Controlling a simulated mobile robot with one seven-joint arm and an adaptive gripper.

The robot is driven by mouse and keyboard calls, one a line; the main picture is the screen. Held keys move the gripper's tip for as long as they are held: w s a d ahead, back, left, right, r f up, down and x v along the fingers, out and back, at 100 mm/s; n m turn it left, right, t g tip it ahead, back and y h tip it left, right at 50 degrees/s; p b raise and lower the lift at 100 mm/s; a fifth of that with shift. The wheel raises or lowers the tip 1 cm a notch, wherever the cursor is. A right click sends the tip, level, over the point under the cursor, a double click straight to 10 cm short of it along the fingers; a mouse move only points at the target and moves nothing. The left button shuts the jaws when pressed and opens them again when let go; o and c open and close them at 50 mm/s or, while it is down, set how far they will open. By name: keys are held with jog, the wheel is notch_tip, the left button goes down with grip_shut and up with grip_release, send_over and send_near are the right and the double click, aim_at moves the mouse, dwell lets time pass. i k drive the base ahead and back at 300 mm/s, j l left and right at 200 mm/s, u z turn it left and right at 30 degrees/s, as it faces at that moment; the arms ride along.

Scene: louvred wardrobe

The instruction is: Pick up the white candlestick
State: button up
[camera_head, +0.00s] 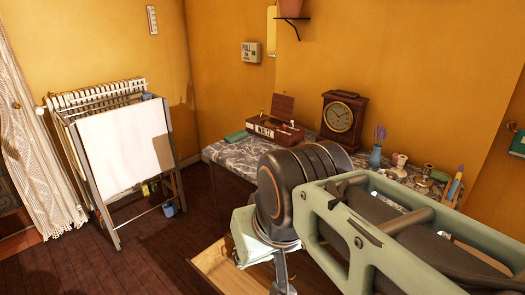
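A small pale, whitish piece (400,162) that looks like the white candlestick stands at the right part of the marble-topped table, just right of a blue vase. It looks upright, but its lower part is hidden behind my arm. My arm reaches in from the right edge and covers much of the table's front right. Nothing is seen touching the candlestick.
A blue vase (375,157), a brass-coloured holder (425,175) and a clock (341,118) crowd the candlestick's side of the table (235,155). A red box (273,130) stands further left. An open wooden drawer (213,265) juts out below.

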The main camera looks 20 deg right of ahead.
aim_at(401, 173)
jog(key=z, duration=1.7)
jog(key=i+l, duration=0.1)
jog(key=l, duration=1.75)
jog(key=i+l, duration=0.5)
jog(key=l, duration=0.25)
jog(key=u, duration=0.05)
